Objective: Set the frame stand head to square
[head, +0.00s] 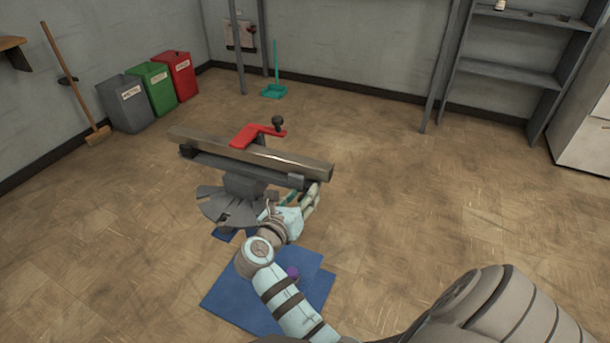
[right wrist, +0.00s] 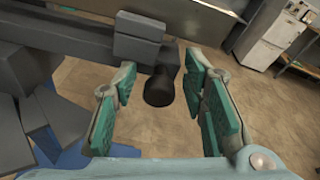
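The frame stand head (head: 240,185) is a grey block and cradle on a slotted grey disc (head: 222,208). A long metal bar (head: 290,162) lies along the cradle, slanting from upper left to lower right in the head view. A red clamp lever (head: 250,134) with a black knob sits over the bar. My right gripper (head: 311,196) is at the near right end of the cradle. In the right wrist view its green-padded fingers (right wrist: 160,105) are open, apart on either side of a dark round knob (right wrist: 158,90) below the cradle. My left gripper is out of view.
A blue mat (head: 225,295) lies on the floor under my right arm. Grey, green and red bins (head: 175,76), a broom (head: 75,85) and a teal dustpan (head: 274,91) stand by the back walls. Shelves (head: 510,70) are at upper right. The floor right of the stand is clear.

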